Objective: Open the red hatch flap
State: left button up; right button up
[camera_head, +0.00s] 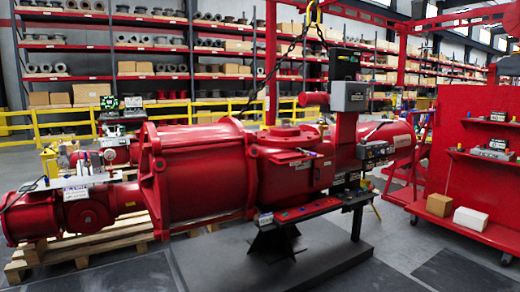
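A large red valve actuator (205,170) lies horizontally across the middle of the head view, with a wide ribbed cylinder on its left. Its red central housing (285,175) has a round raised top. A thin red plate (302,161) juts out at the front of this housing. I cannot tell for certain whether this plate is the hatch flap, or whether the flap is open or shut. Neither of my grippers shows in this view.
A narrow dark shelf (312,209) with small coloured items runs in front of the actuator. A grey control box (350,96) stands above it. Chains hang overhead. A red cart (485,170) stands at right. A wooden pallet (85,246) lies at left. The front floor is clear.

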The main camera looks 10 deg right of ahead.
aim_at(285, 156)
jog(key=i+l+u, duration=0.8)
jog(key=l+u, duration=0.15)
jog(key=l, duration=0.25)
